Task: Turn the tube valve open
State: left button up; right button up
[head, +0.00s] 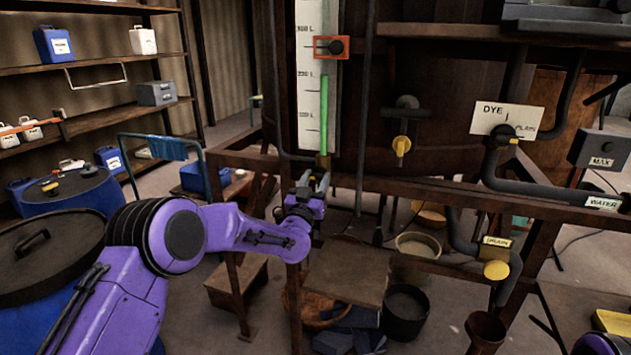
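A tall white gauge board (309,72) carries a sight tube with green liquid (324,115) on the vat's front. The tube's lower fitting (323,161), where the tube valve seems to sit, is small and dark. Its handle position is too small to tell. My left gripper (312,182) comes in from the left and points up just below this fitting. Its two dark fingers look apart, with nothing clearly between them. I cannot tell whether they touch the fitting. My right gripper is not in view.
A yellow-handled tap (401,146) projects from the vat to the right. A DYE sign (506,119) and dark pipes stand further right, with a yellow drain valve (496,269) below. A rusty frame beam (450,190) crosses the front. Blue barrels (68,190) stand left.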

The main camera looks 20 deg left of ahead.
pick_arm(q)
jog(key=shift+f+n+y+b, duration=0.15)
jog(key=shift+n+y+b, duration=1.1)
jog(key=shift+n, duration=0.95)
jog(key=n+y+b, duration=0.1)
jog(key=n, duration=0.1)
jog(key=shift+n+g, duration=0.3)
jog(key=shift+n, duration=0.1)
jog(key=n+y+b, duration=0.1)
jog(key=n, duration=0.2)
jog(key=shift+n+g+y, duration=0.3)
jog(key=shift+n+y, duration=0.05)
jog(key=shift+n, duration=0.05)
jog(key=n+g+y, duration=0.1)
jog(key=n, duration=0.1)
jog(key=n+g, duration=0.1)
jog(key=n, duration=0.2)
jog(key=shift+d+y, duration=0.1)
jog(key=shift+y, duration=0.3)
jog(key=n+g, duration=0.1)
jog(key=n, duration=0.2)
jog(key=n+g, duration=0.1)
jog(key=n, duration=0.2)
jog(key=shift+r+b, duration=0.2)
jog(key=shift+b, duration=0.1)
jog(key=shift+n, duration=0.3)
jog(key=o, duration=1.1)
jog(key=shift+c, duration=0.2)
